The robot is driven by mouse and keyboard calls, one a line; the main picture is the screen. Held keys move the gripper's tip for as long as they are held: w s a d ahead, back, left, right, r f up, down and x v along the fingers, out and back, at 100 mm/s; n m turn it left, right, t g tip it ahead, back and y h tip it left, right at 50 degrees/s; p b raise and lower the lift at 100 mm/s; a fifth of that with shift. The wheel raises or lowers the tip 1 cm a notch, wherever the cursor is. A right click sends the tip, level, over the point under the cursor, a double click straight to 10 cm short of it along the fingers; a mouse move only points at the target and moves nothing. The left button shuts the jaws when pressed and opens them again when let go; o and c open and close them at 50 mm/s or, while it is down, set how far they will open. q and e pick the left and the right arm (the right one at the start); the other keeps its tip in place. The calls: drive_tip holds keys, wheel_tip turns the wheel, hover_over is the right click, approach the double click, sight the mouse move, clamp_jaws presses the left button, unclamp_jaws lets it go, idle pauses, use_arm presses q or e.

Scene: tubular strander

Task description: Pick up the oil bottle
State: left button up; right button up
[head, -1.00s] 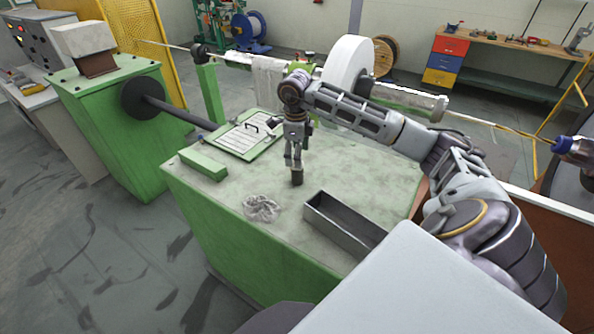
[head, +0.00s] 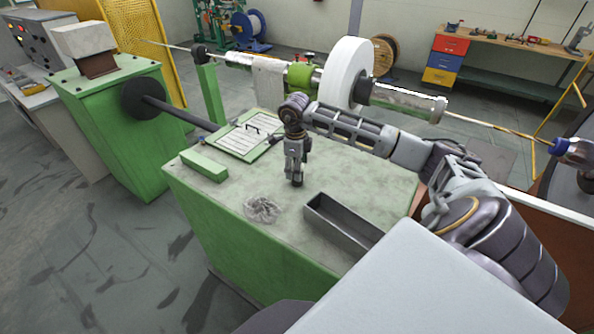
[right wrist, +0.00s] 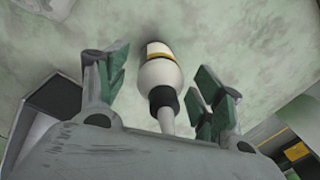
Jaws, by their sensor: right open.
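In the right wrist view the oil bottle (right wrist: 158,78) has a pale body, a dark band and a light nozzle pointing toward the camera. It stands on the green cabinet's worn top (head: 345,172). My right gripper (right wrist: 160,88) is open, with one finger on each side of the bottle and gaps visible on both sides. In the head view my right gripper (head: 296,172) points down over the cabinet top and hides most of the bottle; only a small dark part (head: 297,183) shows below the fingers. My left gripper is not in view.
A crumpled rag (head: 262,209) lies left of the bottle, toward the front. An open metal tray (head: 342,222) lies to its right. A white disc (head: 347,72) on a shaft stands behind.

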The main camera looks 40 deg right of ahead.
drive_tip(key=c, duration=1.3)
drive_tip(key=shift+o, duration=0.2)
drive_tip(key=shift+r, duration=0.15)
drive_tip(key=shift+r+b, duration=0.9)
drive_tip(key=shift+r, duration=3.95)
